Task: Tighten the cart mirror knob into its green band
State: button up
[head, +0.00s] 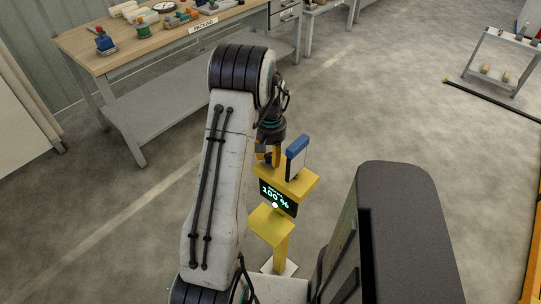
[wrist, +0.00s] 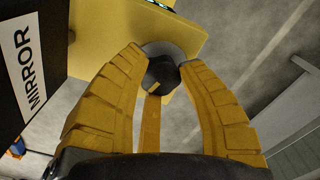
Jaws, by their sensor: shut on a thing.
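The black mirror knob (wrist: 163,76) with a pale pointer mark sits in front of a grey round disc on a yellow bracket in the wrist view. A black panel with a white MIRROR label (wrist: 30,68) is at the left. In the head view, the yellow stand (head: 279,226) carries a blue-topped upright plate (head: 297,158) and a dark display (head: 277,197) reading 100 % in green. My gripper (head: 266,156) is partly hidden beside the stand's top. The green band cannot be made out.
A wooden bench (head: 130,55) with a PACKING label and small items stands at the back left. A grey metal cart (head: 498,78) is at the far right. Open concrete floor lies between. A white cabinet (head: 20,120) is at the left edge.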

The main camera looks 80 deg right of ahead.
aim_at(271, 155)
jog(key=m+b, duration=0.1)
jog(key=m, duration=0.3)
jog(key=shift+f+m+b, duration=0.1)
jog(key=shift+m+b, duration=0.2)
jog(key=shift+m, duration=0.1)
jog(key=o, duration=1.2)
notch_tip(271, 155, up, 12)
